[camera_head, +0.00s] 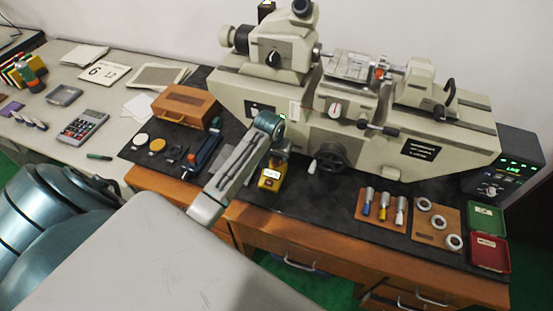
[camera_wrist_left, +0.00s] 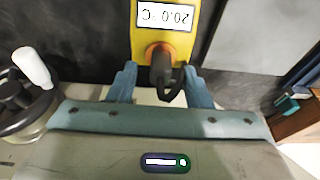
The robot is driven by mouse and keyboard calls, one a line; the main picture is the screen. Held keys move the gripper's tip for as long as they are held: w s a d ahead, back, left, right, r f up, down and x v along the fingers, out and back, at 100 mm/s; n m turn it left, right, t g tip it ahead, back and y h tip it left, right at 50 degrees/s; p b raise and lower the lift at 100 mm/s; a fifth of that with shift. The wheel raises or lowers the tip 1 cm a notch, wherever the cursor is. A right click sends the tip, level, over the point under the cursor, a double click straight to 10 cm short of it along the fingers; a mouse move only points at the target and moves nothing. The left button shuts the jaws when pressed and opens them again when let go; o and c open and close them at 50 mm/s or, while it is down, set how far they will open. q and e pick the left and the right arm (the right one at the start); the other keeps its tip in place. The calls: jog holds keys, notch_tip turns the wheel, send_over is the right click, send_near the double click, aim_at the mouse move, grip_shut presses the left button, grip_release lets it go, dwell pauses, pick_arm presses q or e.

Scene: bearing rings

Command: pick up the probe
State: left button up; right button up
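The probe appears to be the yellow temperature unit (camera_head: 270,178) on the black mat, below the measuring machine. In the left wrist view, the yellow unit (camera_wrist_left: 164,42) shows a white display reading 20.0 °C and a dark stub with a cable loop at its near end. My left gripper (camera_head: 278,156) is just above and behind it in the head view. In the left wrist view, the left gripper (camera_wrist_left: 159,78) has its fingers apart, one either side of the dark stub, with visible gaps. Contact is not seen. My right gripper is not in view.
The large measuring machine (camera_head: 350,125) stands directly behind, with a black handwheel (camera_head: 331,158) close by. A wooden case (camera_head: 185,105) and blue tool (camera_head: 204,152) lie left. Right are a gauge board (camera_head: 374,218), a ring board (camera_head: 424,236), and green (camera_head: 487,219) and red (camera_head: 489,253) trays.

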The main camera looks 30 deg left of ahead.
pick_arm(q)
grip_shut()
